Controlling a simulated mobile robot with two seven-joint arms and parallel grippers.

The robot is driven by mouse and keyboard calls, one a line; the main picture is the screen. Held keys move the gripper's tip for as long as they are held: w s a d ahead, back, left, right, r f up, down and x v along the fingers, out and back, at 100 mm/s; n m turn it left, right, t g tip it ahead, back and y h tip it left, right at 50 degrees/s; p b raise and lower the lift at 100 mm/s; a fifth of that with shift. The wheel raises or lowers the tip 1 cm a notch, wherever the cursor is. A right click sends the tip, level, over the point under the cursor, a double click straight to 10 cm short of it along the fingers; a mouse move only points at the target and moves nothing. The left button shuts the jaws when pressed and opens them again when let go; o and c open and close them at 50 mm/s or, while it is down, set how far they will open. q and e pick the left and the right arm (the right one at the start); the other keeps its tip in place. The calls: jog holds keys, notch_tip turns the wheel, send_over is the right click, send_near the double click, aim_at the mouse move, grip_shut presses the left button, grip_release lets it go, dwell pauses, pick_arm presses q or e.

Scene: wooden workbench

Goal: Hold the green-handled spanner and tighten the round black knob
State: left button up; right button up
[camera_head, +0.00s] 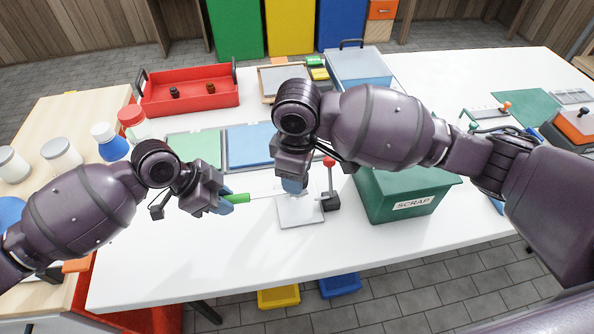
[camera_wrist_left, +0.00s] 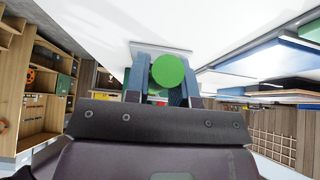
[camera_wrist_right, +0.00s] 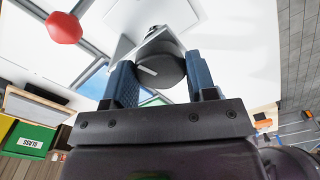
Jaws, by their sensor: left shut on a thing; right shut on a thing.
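The green-handled spanner (camera_head: 238,198) lies level in my left gripper (camera_head: 222,202), which is shut on its green handle. The end of that handle shows as a green disc (camera_wrist_left: 168,71) between the fingers in the left wrist view. The spanner's thin shaft points right, toward a pale plate fixture (camera_head: 300,212). My right gripper (camera_head: 293,180) is above this fixture, pointing down. In the right wrist view the round black knob (camera_wrist_right: 160,70), with a white mark, sits between its fingers, which are shut on it. My right gripper hides the knob in the head view.
A red-tipped lever (camera_head: 329,162) on a black base stands right beside the fixture. The green scrap bin (camera_head: 400,208) is further right. A red tray (camera_head: 190,98), blue and green mats and bottles lie behind and left. The front left of the white table (camera_head: 170,260) is clear.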

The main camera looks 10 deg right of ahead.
jog(key=shift+r+m, duration=0.15)
jog(key=shift+m, duration=1.45)
jog(key=o, duration=0.9)
jog(key=shift+o, duration=0.2)
notch_tip(320, 180, up, 12)
